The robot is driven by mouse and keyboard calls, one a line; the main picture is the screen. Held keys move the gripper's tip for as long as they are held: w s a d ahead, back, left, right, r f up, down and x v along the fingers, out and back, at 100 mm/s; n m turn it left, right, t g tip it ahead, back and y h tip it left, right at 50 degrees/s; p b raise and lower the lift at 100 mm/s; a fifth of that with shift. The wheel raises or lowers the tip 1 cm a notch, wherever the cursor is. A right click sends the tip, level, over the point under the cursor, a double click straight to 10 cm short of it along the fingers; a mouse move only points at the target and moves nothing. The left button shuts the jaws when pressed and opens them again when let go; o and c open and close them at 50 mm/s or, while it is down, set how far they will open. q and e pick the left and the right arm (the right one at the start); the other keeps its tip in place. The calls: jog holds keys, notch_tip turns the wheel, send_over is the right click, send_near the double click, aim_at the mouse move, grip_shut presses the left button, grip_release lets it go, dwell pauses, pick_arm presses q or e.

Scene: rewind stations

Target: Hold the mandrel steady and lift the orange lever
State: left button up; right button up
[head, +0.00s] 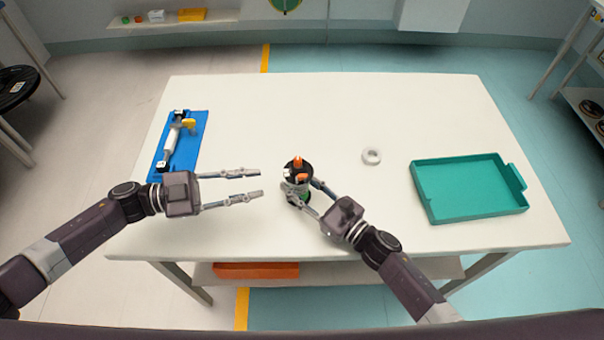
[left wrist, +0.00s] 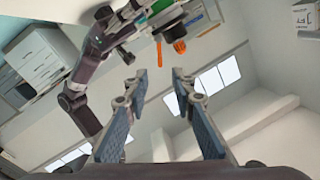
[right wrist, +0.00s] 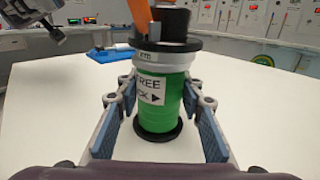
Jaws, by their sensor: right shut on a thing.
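The mandrel (head: 303,180) stands upright near the table's front middle. In the right wrist view it is a green cylinder (right wrist: 160,88) with black rims and a white label. The orange lever (right wrist: 140,14) rises at its top, and its upper end is cut off there. My right gripper (head: 303,188) is shut around the mandrel, one finger on each side of the green body. My left gripper (head: 261,183) is open and empty, just left of the mandrel, its fingers pointing toward it. In the left wrist view the orange lever (left wrist: 158,50) shows beyond the open fingertips.
A blue board (head: 198,140) with a white-and-yellow device lies at the table's left. A white ring (head: 371,155) lies right of the mandrel. A teal tray (head: 470,185), empty, is at the right. The table's back middle is clear.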

aim_at(298, 177)
pick_arm(q)
jog(key=d, duration=0.3)
jog(key=w+d, duration=0.1)
jog(key=d, duration=0.3)
jog(key=w+d, duration=0.1)
jog(key=d, duration=0.3)
jog(key=shift+d, duration=0.25)
jog(key=shift+c, duration=0.3)
grip_shut()
